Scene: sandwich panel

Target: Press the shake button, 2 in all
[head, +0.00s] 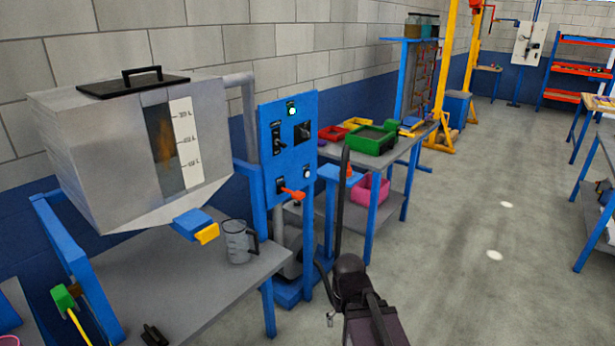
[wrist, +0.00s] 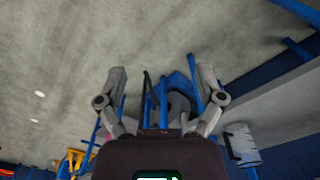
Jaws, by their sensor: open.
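A blue control panel (head: 290,150) stands right of the steel hopper. It carries a lit green lamp (head: 292,108), dark switches (head: 279,138), an orange lever (head: 293,193) and a small pale round part (head: 306,172) at its lower right. I cannot read any label, so I cannot tell which part is the shake button. My gripper (wrist: 161,78) is open and empty in the wrist view, its two fingers spread wide. Blue posts of a stand (wrist: 185,85) show beyond and between the fingers, apart from them as far as I can tell. In the head view my arm is low, right of the panel.
A steel hopper (head: 75,130) with a level window hangs over a grey table (head: 190,290), where a clear jug (head: 237,242) stands. A bench behind the panel holds a green tray (head: 370,140); a pink bin (head: 371,188) sits below. Open floor (head: 470,230) lies to the right.

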